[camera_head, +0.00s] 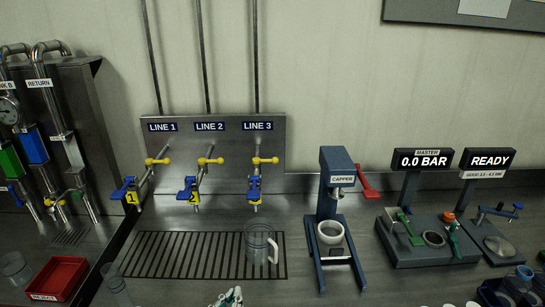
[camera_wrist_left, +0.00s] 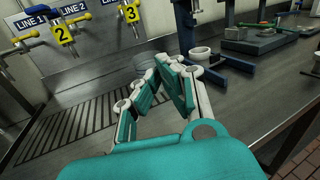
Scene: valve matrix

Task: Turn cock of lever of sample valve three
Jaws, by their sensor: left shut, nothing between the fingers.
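Sample valve three (camera_head: 256,180) hangs under the LINE 3 label on the back panel. It has a yellow-ended handle (camera_head: 265,160) at the top and a blue lever (camera_head: 253,188) below. My right gripper is not visible.
Valves for LINE 1 (camera_head: 131,193) and LINE 2 (camera_head: 190,190) hang to the left. A slotted drain grate (camera_head: 190,255) lies below. The blue capper (camera_head: 337,215) stands to the right, with the MASTER gauge stand beyond. A red tray (camera_head: 58,278) sits at lower left.

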